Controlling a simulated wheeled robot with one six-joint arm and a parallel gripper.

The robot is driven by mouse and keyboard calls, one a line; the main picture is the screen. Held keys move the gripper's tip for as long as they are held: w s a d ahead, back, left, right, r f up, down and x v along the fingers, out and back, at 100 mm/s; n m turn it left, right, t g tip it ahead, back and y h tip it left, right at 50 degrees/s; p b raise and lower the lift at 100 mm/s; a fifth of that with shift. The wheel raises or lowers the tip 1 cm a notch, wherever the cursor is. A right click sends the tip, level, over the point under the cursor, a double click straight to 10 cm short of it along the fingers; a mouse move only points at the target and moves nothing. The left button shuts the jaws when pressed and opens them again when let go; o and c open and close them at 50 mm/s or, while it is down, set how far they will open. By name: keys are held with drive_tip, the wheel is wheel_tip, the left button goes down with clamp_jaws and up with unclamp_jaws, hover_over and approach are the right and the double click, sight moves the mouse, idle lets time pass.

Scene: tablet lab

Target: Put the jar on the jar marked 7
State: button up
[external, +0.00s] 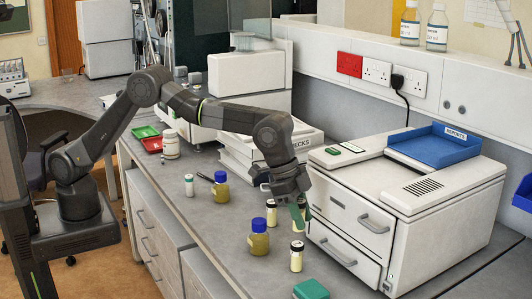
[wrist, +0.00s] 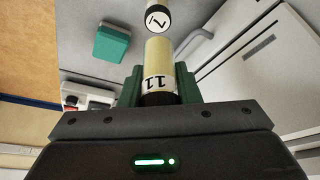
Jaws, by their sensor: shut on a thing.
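My gripper (external: 299,214) has green fingers (wrist: 130,88) and is shut on a cream jar (wrist: 160,62) with a dark end and a label reading 11. In the external view the fingers largely hide this jar, above the bench beside the white drawer unit. In the wrist view another jar, the jar marked 7 (wrist: 156,18), shows just beyond the held one, cut by the top edge. In the external view a cream jar with a black lid (external: 297,258) stands upright below and in front of my gripper; its number is too small to read.
Another cream jar (external: 271,212) stands left of my gripper. Blue-lidded jars (external: 258,239) (external: 221,188) stand further left. The white drawer unit (external: 400,215) is close on the right. A teal box (external: 311,289) lies at the front; it also shows in the wrist view (wrist: 112,42).

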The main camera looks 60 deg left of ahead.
drive_tip(key=shift+f, duration=2.1)
drive_tip(key=o, duration=1)
drive_tip(key=shift+c, duration=0.2)
drive_tip(key=b+v, duration=0.1)
drive_tip(key=v, duration=1.1)
drive_tip(key=shift+a, duration=0.1)
drive_tip(key=shift+o, duration=0.3)
